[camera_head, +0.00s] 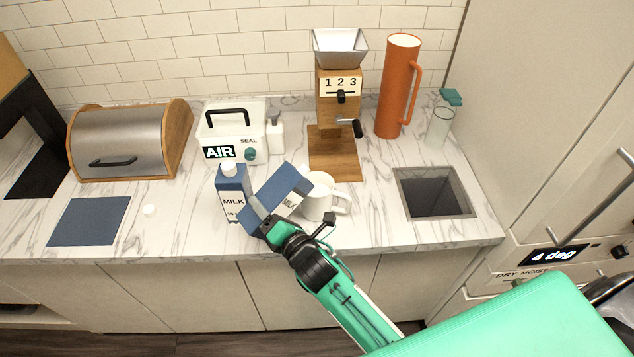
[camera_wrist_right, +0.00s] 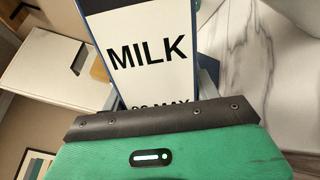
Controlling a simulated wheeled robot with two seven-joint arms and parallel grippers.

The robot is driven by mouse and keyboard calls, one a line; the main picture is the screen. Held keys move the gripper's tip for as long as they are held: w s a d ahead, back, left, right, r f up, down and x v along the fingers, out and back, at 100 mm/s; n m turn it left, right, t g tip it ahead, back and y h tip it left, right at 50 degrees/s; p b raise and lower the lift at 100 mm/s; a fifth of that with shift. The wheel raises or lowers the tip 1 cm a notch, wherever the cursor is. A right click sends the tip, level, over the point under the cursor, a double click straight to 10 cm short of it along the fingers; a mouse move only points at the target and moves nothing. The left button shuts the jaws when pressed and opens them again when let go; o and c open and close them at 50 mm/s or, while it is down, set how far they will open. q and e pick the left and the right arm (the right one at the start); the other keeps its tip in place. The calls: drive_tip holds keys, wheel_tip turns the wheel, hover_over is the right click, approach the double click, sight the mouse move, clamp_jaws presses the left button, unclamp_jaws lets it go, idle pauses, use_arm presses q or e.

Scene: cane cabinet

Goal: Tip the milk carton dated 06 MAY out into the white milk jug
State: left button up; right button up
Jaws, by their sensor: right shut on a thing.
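My right gripper (camera_head: 264,218) is shut on a blue and white milk carton (camera_head: 277,190). The carton is tilted to the right, its upper end beside or over the rim of the white milk jug (camera_head: 318,205); I cannot tell whether milk is flowing. In the right wrist view the held carton (camera_wrist_right: 150,50) fills the middle, with MILK on its label and a date ending in MAY, its digits partly hidden by the gripper. A second milk carton (camera_head: 231,200) stands upright with a white cap just left of the held one. My left gripper is not in view.
A blue mat (camera_head: 88,220) and a small white round thing (camera_head: 148,210) lie at the left. Behind stand a bread bin (camera_head: 118,145), a white AIR box (camera_head: 225,128), a wooden grinder (camera_head: 338,105) and an orange pitcher (camera_head: 396,90). A square sink (camera_head: 433,195) is at the right.

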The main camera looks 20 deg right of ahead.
sight(262, 202)
drive_tip(key=shift+a+r, duration=0.2)
drive_tip(key=shift+s+d+r+m, duration=0.1)
drive_tip(key=shift+r+m, duration=0.15)
drive_tip(key=shift+m, duration=0.15)
drive_tip(key=shift+a+r, duration=0.15)
drive_tip(key=shift+a, duration=0.15)
drive_tip(key=shift+d+r+m+p, duration=0.15)
drive_tip(key=shift+r+m+p, duration=0.1)
drive_tip(key=shift+m+p, duration=0.05)
drive_tip(key=shift+a+r, duration=0.2)
drive_tip(key=shift+a, duration=0.1)
drive_tip(key=shift+s+d+r+m, duration=0.15)
drive_tip(key=shift+r+m, duration=0.1)
drive_tip(key=shift+m, duration=0.15)
drive_tip(key=shift+a+r, duration=0.2)
drive_tip(key=shift+a, duration=0.05)
drive_tip(key=shift+d+r+m+p, duration=0.3)
drive_tip(key=shift+r+m+p, duration=0.05)
drive_tip(key=shift+m, duration=0.15)
